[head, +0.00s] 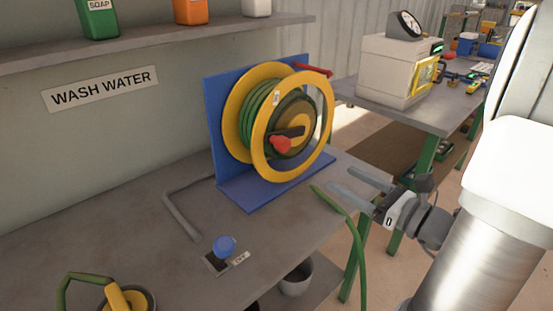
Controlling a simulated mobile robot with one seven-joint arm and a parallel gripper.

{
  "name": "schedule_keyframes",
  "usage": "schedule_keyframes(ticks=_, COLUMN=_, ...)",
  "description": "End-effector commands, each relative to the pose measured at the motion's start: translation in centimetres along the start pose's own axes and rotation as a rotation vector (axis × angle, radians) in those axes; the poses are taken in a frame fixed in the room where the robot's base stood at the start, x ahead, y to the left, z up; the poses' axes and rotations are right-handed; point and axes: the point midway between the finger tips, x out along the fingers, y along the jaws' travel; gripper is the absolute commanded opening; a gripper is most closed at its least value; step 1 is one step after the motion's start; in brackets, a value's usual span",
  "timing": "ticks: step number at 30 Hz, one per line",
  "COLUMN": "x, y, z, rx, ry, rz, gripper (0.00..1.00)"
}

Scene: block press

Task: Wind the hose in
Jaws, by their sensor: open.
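The hose reel (268,122) has yellow rims and stands on a blue bracket (225,130) on the grey bench. Green hose (257,107) is wound on its drum. A loose length of green hose (352,225) lies over the bench's front right edge and hangs down. A dark crank arm with a red knob (281,143) is on the reel's front face. A red lever (313,70) sticks out at the top right of the bracket. My gripper (339,177) is open and empty, to the right of the reel and just above the loose hose, apart from the knob.
A blue knob (224,245) on a small labelled plate and a bent grey rail (181,215) are on the bench. A yellow and green fitting (125,298) is at the lower left. A bucket (297,278) stands below the bench edge. Another bench (415,112) with a machine is behind right.

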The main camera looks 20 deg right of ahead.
Motion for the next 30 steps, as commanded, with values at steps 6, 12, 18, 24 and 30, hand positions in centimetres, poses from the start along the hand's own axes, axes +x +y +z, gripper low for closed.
schedule_keyframes(ticks=6, x=2.7, y=0.2, z=0.0, rx=-0.002, ry=-0.002, rz=0.006, gripper=0.76)
schedule_keyframes(ticks=12, x=7.0, y=0.1, z=-0.1, rx=-0.001, ry=-0.001, rz=0.007, gripper=0.76)
schedule_keyframes(ticks=18, x=11.4, y=0.1, z=-0.1, rx=-0.001, ry=-0.001, rz=0.005, gripper=0.76)
schedule_keyframes(ticks=24, x=15.1, y=0.1, z=-0.1, rx=0.002, ry=-0.002, rz=0.003, gripper=0.76)
schedule_keyframes(ticks=30, x=16.9, y=0.1, z=0.0, rx=0.001, ry=0.000, rz=0.002, gripper=0.76)
